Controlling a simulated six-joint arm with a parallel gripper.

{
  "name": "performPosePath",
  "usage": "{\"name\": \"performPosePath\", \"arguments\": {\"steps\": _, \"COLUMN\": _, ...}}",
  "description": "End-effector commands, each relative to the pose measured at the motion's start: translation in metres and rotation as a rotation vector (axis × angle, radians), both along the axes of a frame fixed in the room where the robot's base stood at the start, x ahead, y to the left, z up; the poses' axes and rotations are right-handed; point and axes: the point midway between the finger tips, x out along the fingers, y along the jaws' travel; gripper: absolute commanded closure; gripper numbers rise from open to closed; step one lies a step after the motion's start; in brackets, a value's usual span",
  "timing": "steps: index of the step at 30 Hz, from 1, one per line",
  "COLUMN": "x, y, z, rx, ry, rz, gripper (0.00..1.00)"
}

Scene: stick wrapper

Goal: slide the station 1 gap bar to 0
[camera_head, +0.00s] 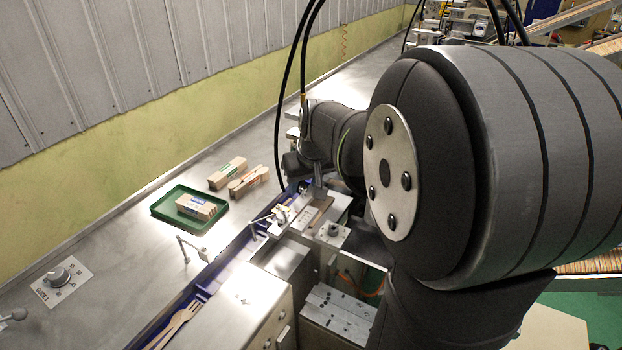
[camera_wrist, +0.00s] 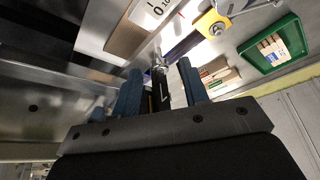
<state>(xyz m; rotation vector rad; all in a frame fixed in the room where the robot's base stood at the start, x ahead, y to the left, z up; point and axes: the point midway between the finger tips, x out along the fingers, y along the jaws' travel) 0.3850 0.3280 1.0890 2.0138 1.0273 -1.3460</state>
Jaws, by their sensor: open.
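My gripper (camera_wrist: 160,68) is open in the wrist view, with a blue-grey finger on each side of a dark upright piece, which looks like the gap bar's handle (camera_wrist: 160,88). The fingers stand apart from it at both sides, as far as I can see. A white scale label (camera_wrist: 152,14) with a 0 and part of another number lies just beyond the fingertips, beside a brown strip (camera_wrist: 124,38). In the head view my gripper (camera_head: 317,190) points down over the metal station plate (camera_head: 338,205). The bar itself is hidden there, and its exact setting cannot be read.
A blue-walled channel (camera_head: 228,255) runs along the machine. A yellow-ended bracket (camera_wrist: 212,23) stands close to the right finger.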

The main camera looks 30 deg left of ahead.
Motion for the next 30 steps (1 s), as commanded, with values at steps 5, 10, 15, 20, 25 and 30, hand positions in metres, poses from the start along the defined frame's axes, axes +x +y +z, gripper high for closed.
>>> {"name": "performPosePath", "arguments": {"steps": 5, "x": 0.0, "y": 0.0, "z": 0.0, "rx": 0.0, "ry": 0.0, "rz": 0.0, "gripper": 0.83}}
{"name": "performPosePath", "arguments": {"steps": 10, "x": 0.0, "y": 0.0, "z": 0.0, "rx": 0.0, "ry": 0.0, "rz": 0.0, "gripper": 1.0}}
{"name": "performPosePath", "arguments": {"steps": 15, "x": 0.005, "y": 0.0, "z": 0.0, "rx": 0.0, "ry": 0.0, "rz": -0.001, "gripper": 1.0}}
{"name": "performPosePath", "arguments": {"steps": 20, "x": 0.015, "y": 0.0, "z": 0.001, "rx": 0.002, "ry": -0.002, "rz": -0.001, "gripper": 1.0}}
{"name": "performPosePath", "arguments": {"steps": 25, "x": 0.016, "y": 0.0, "z": 0.002, "rx": 0.002, "ry": -0.005, "rz": -0.001, "gripper": 1.0}}
{"name": "performPosePath", "arguments": {"steps": 30, "x": 0.015, "y": 0.0, "z": 0.001, "rx": 0.001, "ry": -0.004, "rz": -0.001, "gripper": 0.59}}
